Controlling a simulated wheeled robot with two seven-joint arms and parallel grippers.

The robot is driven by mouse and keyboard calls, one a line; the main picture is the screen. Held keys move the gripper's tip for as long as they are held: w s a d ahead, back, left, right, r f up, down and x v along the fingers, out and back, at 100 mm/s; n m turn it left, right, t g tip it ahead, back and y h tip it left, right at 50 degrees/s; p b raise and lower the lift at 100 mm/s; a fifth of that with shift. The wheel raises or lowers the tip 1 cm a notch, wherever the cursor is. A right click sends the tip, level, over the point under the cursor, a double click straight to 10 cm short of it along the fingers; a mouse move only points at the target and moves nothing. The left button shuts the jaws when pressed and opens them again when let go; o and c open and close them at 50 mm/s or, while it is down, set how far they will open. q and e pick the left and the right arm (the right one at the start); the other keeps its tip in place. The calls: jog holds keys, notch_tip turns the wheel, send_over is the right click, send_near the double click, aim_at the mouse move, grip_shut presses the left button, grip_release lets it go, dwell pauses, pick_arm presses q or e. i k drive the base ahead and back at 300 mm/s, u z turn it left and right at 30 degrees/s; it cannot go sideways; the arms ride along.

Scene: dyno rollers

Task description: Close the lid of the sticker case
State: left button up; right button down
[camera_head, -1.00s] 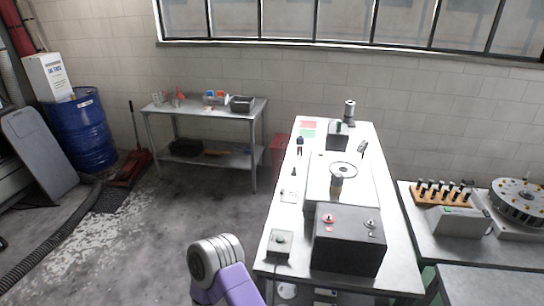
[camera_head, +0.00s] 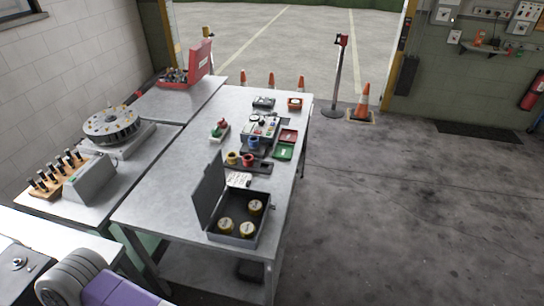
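A dark grey case (camera_head: 262,232) stands at the near end of the long metal table, with its lid (camera_head: 208,189) upright on its left side, so it is open. Several round gold-coloured pieces sit inside it, one of them near the case's right side (camera_head: 255,207). It looks like the sticker case, but I can read no label. A red case (camera_head: 176,84) with a raised red lid (camera_head: 200,62) stands on the far table. Neither of my grippers is in view; only a purple and grey link of my arm shows at the lower left.
The metal table (camera_head: 157,203) also holds a paper tag (camera_head: 238,180), coloured cups on a dark tray (camera_head: 262,168), and red and green trays (camera_head: 283,152). A rotary disc (camera_head: 111,123) and a rack of tools (camera_head: 56,174) are at left. The floor (camera_head: 400,220) at right is clear.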

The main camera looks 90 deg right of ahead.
aim_at(206, 195)
jog(key=z, duration=1.9)
